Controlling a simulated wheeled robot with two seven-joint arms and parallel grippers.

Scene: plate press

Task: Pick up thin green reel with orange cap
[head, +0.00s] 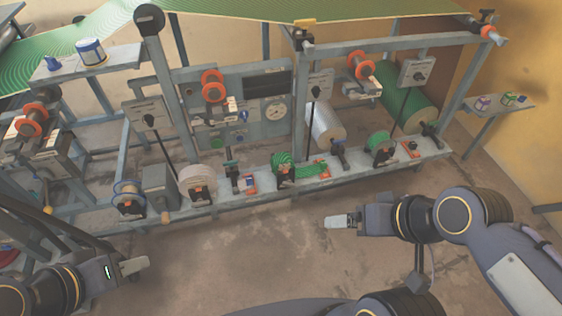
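Two green reels sit on the low grey shelf of the machine. One green reel (380,140) is at the right, and a wider-looking green coil (284,160) is near the middle. Small orange parts show beside both, but I cannot tell which reel bears an orange cap. My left gripper (134,265) is at the lower left, in front of the shelf and away from both reels. My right gripper (340,221) is in front of the shelf, below the reels and apart from them. Both grippers look empty, with fingers seen edge-on, so their opening is unclear.
The grey shelf (240,199) also carries a pale reel (197,172) and a blue-rimmed reel (128,190). A control panel (250,112) stands behind. A large green roll (408,97) and a silver roll (326,124) lie behind the shelf. Floor in front is clear.

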